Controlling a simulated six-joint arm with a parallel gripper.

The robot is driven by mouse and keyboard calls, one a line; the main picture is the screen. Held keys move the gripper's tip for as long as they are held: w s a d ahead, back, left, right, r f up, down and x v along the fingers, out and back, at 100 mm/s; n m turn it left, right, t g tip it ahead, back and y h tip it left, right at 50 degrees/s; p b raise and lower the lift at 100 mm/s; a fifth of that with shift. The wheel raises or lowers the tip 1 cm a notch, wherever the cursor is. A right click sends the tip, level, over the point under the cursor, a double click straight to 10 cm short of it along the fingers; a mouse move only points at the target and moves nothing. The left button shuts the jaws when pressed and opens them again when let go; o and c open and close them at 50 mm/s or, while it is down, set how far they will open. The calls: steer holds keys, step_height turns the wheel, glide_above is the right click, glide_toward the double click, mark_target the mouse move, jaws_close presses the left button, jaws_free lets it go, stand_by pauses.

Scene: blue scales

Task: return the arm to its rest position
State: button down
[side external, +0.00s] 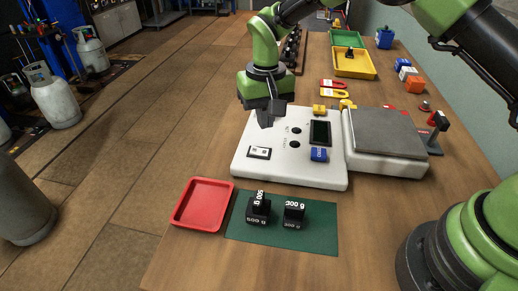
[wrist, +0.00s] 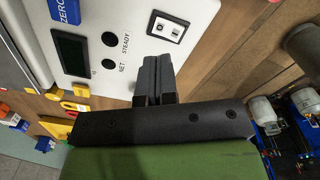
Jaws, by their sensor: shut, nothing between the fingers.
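My gripper (side external: 270,113) hangs over the upper left part of the white scale panel (side external: 243,172) in the side external view. Its fingers are shut and hold nothing. In the wrist view the dark fingers of my gripper (wrist: 152,78) are together, in front of the white panel (wrist: 110,15). The panel carries a dark display (side external: 320,133), a blue ZERO button (side external: 319,154), two round black lamps and a rocker switch (side external: 259,153). The grey weighing plate (side external: 388,133) is empty.
Two black weights, marked 500 g (side external: 258,210) and 300 g (side external: 294,214), stand on a green mat (side external: 320,240). A red tray (side external: 202,204) beside it is empty. Yellow (side external: 354,66) and green trays, magnets and small blocks lie at the back. Bare wood lies left of the panel.

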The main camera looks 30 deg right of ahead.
steer(key=s+d+r+t+y, duration=0.1)
steer(key=s+d+r+t, duration=0.1)
steer(key=s+r, duration=0.5)
steer(key=s+d+r+t, duration=0.1)
steer(key=s+d+r, duration=0.15)
steer(key=r, duration=0.85)
steer(key=s+d+r+t, duration=0.1)
steer(key=s+t, duration=0.1)
steer(key=s, duration=0.6)
steer(key=s+d+r+m+t+y, duration=0.1)
steer(key=s+t, duration=0.1)
steer(key=s, duration=0.5)
steer(key=shift+s+d, duration=0.3)
steer(key=shift+s, duration=0.05)
steer(key=shift+r, duration=0.1)
